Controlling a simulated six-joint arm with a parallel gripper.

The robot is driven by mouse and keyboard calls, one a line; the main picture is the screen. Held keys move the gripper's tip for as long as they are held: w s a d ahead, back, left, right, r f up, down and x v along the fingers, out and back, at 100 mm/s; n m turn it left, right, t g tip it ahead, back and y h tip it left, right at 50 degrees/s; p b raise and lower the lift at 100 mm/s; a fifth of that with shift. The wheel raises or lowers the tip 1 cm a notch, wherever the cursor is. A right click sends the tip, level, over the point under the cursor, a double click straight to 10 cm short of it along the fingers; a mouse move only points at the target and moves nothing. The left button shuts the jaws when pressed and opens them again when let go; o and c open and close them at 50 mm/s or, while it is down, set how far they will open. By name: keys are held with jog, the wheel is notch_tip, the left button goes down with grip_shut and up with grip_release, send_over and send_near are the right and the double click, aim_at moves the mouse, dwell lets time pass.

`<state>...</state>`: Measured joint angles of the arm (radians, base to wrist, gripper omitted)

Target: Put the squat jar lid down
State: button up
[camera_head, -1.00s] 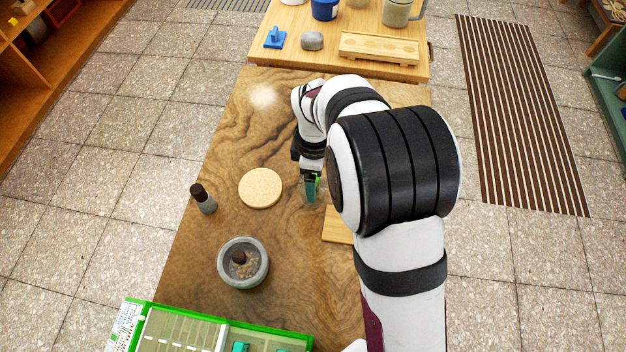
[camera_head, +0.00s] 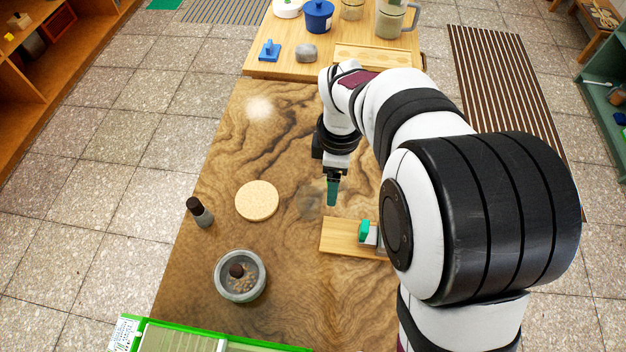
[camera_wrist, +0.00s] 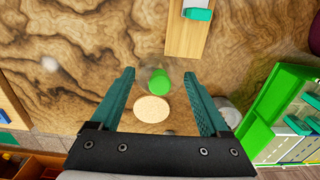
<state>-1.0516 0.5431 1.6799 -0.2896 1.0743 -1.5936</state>
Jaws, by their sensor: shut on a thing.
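The squat jar lid looks like a clear, see-through disc with a green knob (camera_wrist: 158,82). In the wrist view it sits between the fingertips of my gripper (camera_wrist: 160,80), which are set wide apart and shut on it. In the head view my gripper (camera_head: 332,192) points down over the middle of the wood-grain table, and a faint clear round patch (camera_head: 311,203) shows beside its fingertips. The green knob is hidden there. I cannot tell whether the lid touches the table.
A round cork mat (camera_head: 257,201) lies left of my gripper, with a dark-capped bottle (camera_head: 200,213) and a grey bowl (camera_head: 240,291) nearby. A wooden board (camera_head: 340,236) with a green-topped thing (camera_head: 364,232) lies close at right. A green-rimmed tray (camera_head: 250,342) is at the front. The table's far left is clear.

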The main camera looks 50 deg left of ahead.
jog(key=w+d+r, duration=0.4)
jog(key=d, duration=0.1)
jog(key=w+d+f, duration=0.5)
jog(key=w+f, duration=0.1)
jog(key=w, duration=0.3)
send_over(359, 192)
jog(key=f, duration=0.6)
jog(key=shift+w+d, duration=0.15)
jog(key=shift+d, duration=0.15)
jog(key=shift+a+f, duration=0.15)
jog(key=shift+f, duration=1)
jog(key=shift+a+f, duration=0.15)
jog(key=shift+f, duration=0.95)
jog(key=shift+f, duration=0.1)
